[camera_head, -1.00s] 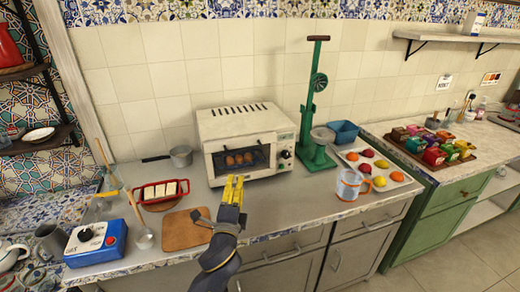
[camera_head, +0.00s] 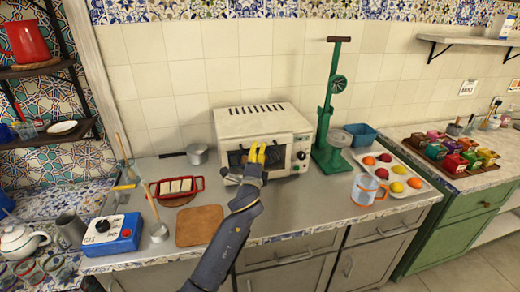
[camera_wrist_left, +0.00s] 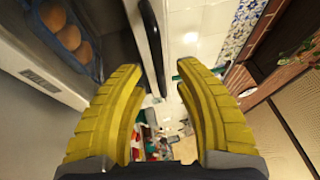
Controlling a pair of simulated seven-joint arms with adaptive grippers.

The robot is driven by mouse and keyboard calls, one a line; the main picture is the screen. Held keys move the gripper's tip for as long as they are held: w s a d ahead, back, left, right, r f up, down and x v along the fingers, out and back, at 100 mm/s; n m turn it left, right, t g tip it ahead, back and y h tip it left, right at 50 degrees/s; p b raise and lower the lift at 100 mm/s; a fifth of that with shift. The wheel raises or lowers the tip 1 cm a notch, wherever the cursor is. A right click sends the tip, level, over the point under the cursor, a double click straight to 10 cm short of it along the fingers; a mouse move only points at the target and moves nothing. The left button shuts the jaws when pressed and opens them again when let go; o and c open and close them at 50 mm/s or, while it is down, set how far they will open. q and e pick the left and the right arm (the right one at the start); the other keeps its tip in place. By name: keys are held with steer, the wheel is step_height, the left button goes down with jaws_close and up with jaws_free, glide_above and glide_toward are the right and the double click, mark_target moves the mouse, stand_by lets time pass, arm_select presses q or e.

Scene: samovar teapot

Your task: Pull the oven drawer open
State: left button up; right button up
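The white oven (camera_head: 262,122) stands on the counter against the tiled wall, with a dark front window and knobs on its right. My left gripper (camera_head: 257,153), with yellow fingers, is in front of the window and covers part of it. In the left wrist view the two fingers (camera_wrist_left: 160,110) are spread apart, with nothing held between them. A dark bar (camera_wrist_left: 152,45), which looks like the oven's handle, lies ahead of the gap between the fingers. Round brown buns (camera_wrist_left: 68,30) on a dark tray show at upper left. Contact with the bar cannot be told. My right gripper is not in view.
A green press (camera_head: 330,110) stands right of the oven, with a fruit tray (camera_head: 420,190) and a glass mug (camera_head: 366,189) nearby. A cutting board (camera_head: 199,226), a red dish (camera_head: 197,187) and a blue box (camera_head: 112,240) are to the left. The counter before the oven is mostly clear.

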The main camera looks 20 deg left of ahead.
arm_select(q)
steer(key=shift+x, duration=1.05)
steer(key=shift+o, duration=0.2)
jaws_close()
